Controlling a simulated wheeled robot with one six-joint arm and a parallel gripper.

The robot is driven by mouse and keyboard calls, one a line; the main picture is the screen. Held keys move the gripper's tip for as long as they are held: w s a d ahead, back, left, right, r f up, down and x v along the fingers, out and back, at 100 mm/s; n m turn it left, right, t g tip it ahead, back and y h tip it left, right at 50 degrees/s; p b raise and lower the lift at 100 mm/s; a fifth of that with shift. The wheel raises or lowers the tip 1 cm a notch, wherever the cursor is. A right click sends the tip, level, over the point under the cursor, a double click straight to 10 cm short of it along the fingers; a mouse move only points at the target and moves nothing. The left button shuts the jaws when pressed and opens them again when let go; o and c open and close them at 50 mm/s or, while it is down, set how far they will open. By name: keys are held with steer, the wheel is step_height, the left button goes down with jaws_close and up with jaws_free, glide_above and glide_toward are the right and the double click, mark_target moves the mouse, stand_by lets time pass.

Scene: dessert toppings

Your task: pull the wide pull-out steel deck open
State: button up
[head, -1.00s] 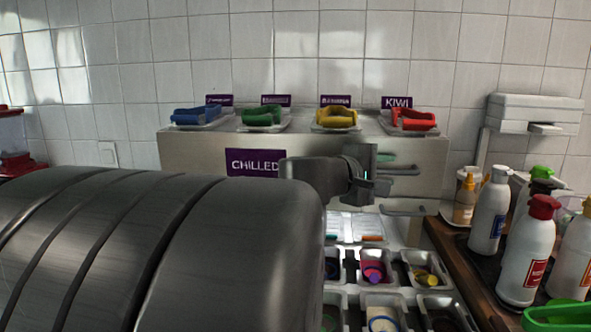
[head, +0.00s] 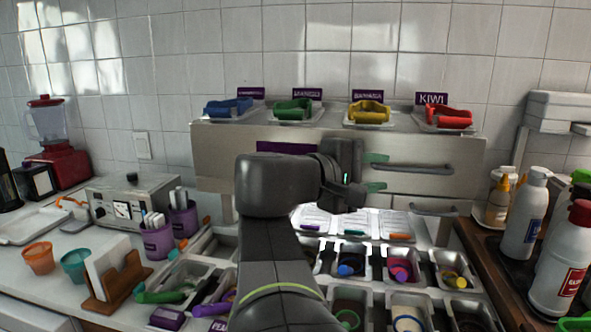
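The wide steel deck (head: 222,160) is a broad brushed-metal front against the tiled wall, and it looks closed. A long dark bar handle (head: 415,167) runs across its right part. A second, shorter handle (head: 433,210) sits lower on the right. My gripper (head: 377,173) is in front of the deck at the left end of the long handle. Its two green fingertips are apart, one above the other, with nothing seen held. I cannot tell whether the handle's end lies between them or behind them.
Small trays with blue, green, yellow and red tongs (head: 449,118) stand on top. Below are several topping tubs (head: 401,272). White bottles (head: 524,212) crowd the right. Cups, a napkin holder (head: 116,278) and a steel appliance (head: 131,200) stand at left.

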mark_target(409, 170)
steer(key=shift+v, duration=0.95)
steer(key=shift+b+x, duration=0.3)
steer(key=shift+x, duration=6.4)
steer(key=shift+a, duration=0.1)
